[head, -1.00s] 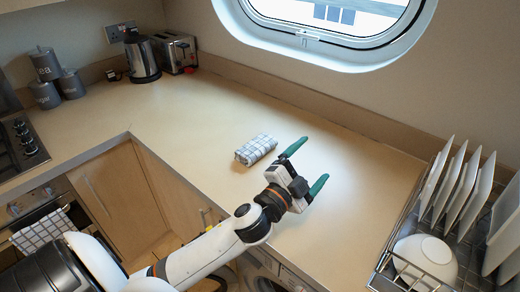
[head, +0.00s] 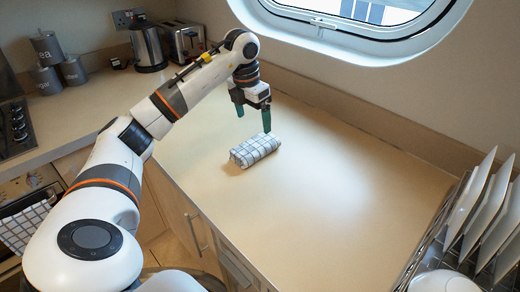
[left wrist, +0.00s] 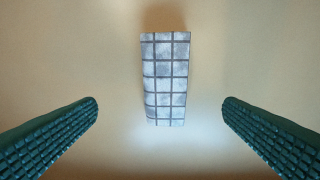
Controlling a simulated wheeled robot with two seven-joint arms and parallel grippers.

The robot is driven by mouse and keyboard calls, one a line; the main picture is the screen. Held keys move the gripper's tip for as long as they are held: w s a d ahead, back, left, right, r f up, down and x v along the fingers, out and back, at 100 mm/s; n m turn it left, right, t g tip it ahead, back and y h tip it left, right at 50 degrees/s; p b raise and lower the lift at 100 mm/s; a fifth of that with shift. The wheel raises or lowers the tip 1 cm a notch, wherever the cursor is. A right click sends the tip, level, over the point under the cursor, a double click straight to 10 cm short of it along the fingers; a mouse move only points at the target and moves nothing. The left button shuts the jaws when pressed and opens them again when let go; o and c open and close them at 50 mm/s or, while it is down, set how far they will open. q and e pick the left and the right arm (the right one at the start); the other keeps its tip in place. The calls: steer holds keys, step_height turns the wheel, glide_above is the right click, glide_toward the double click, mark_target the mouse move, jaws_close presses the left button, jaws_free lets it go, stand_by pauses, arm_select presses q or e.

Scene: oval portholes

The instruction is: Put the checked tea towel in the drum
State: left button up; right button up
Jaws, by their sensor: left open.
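The checked tea towel (head: 255,150) is a folded white bundle with dark grid lines, lying on the worktop in the head view. In the left wrist view the towel (left wrist: 165,80) lies ahead of and between the two fingers, touching neither. My left gripper (head: 254,116) points down just behind and above the towel, its green fingers apart and empty. It also shows in the left wrist view (left wrist: 160,118). The drum is not visible in these frames. My right gripper is not in view.
A dish rack (head: 446,222) with white plates stands at the right. A kettle (head: 147,46), toaster (head: 182,40) and grey canisters (head: 47,62) stand at the back left. Another checked cloth (head: 26,224) hangs at the lower left. The worktop (head: 330,200) right of the towel is clear.

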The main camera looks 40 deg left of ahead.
mark_target(256, 145)
arm_select(q)
steer(key=f, duration=0.4)
steer(key=f+p, duration=0.1)
steer(key=f, duration=0.1)
steer(key=shift+w+a+f, duration=0.1)
steer(key=shift+w+a, duration=0.1)
steer(key=shift+a, duration=0.1)
steer(key=shift+w+f+p, duration=0.2)
steer(key=shift+f+p, duration=0.05)
steer(key=shift+f, duration=0.65)
steer(key=shift+w+f+p, duration=0.15)
steer(key=shift+f+p, duration=0.1)
steer(key=shift+f, duration=0.6)
steer(key=shift+w+f+p, duration=0.2)
steer(key=shift+f+p, duration=0.05)
steer(key=shift+f, duration=0.65)
steer(key=shift+d, duration=0.1)
steer(key=c, duration=1.2)
steer(key=shift+o, duration=0.2)
step_height(256, 145, up, 9)
steer(key=shift+r+b, duration=0.2)
steer(key=shift+b, duration=0.6)
steer(key=shift+r, duration=0.35)
